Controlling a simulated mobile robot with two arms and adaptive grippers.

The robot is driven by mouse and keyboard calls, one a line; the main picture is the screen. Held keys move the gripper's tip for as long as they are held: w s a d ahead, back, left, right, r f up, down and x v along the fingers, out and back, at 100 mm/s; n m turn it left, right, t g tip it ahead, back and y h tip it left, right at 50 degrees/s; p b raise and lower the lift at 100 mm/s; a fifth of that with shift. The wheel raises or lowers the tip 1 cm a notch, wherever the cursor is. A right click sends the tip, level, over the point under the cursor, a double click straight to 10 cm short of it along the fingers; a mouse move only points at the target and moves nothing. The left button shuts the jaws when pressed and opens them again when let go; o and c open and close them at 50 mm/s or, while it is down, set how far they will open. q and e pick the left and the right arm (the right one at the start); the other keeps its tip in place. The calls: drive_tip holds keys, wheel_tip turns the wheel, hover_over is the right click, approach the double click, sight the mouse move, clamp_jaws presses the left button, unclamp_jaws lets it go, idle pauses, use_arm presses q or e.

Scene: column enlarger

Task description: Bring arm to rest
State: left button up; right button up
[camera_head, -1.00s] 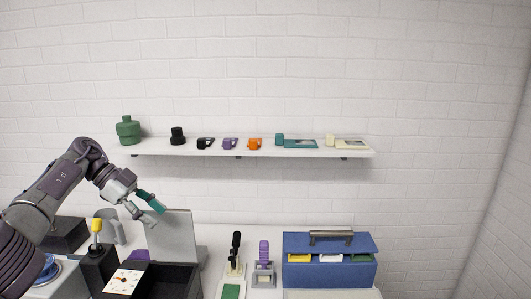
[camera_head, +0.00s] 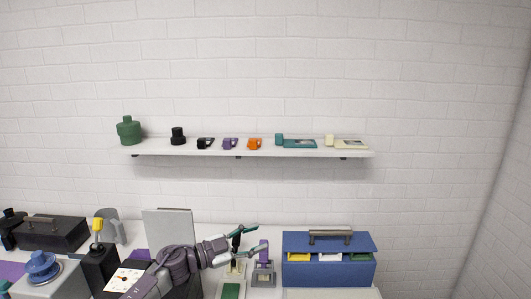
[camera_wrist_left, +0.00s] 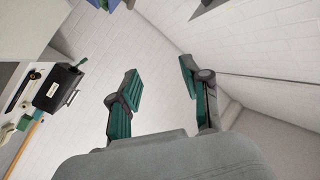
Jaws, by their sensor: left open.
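My left gripper (camera_head: 246,243) is open and empty. In the head view its arm comes in from the lower left and reaches right, with the green-padded fingers in front of the black-handled device (camera_head: 236,240) and close to the purple-handled device (camera_head: 264,256). I cannot tell whether it touches either one. In the left wrist view the two fingers (camera_wrist_left: 158,85) stand apart with only white wall and bare surface between them. My right gripper is not in view.
A blue box (camera_head: 328,270) with a handle stands at the right of the table. A wall shelf (camera_head: 250,153) holds several small items above. A grey upright panel (camera_head: 168,225) stands behind the arm. A blue-topped device (camera_head: 42,267) and black box (camera_head: 52,235) are at the left.

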use_arm(q)
drive_tip(key=s+a+f+n+t+y, duration=0.5)
drive_tip(key=s+a+f+n+y, duration=0.7)
drive_tip(key=s+f+n+y, duration=0.45)
drive_tip(key=s+a+f+g, duration=0.25)
drive_tip(key=s+g, duration=0.25)
drive_tip(key=s, duration=0.9)
drive_tip(key=s+a+f+g, duration=0.1)
drive_tip(key=s+a+g, duration=0.3)
drive_tip(key=s, duration=0.9)
wheel_tip(320, 180, down, 30)
drive_tip(key=d+f+g+b, duration=0.1)
drive_tip(key=g+b, duration=0.1)
drive_tip(key=b, duration=0.4)
drive_tip(key=s+a+f+b, duration=0.1)
drive_tip(key=s+f+b, duration=0.1)
drive_tip(key=s+f, duration=0.7)
drive_tip(key=s+a+f+g+b, duration=0.1)
drive_tip(key=s+a+f+b, duration=0.1)
drive_tip(key=s+f, duration=0.7)
wheel_tip(320, 180, down, 4)
drive_tip(key=shift+f+b, duration=0.2)
drive_tip(key=shift+b, duration=0.1)
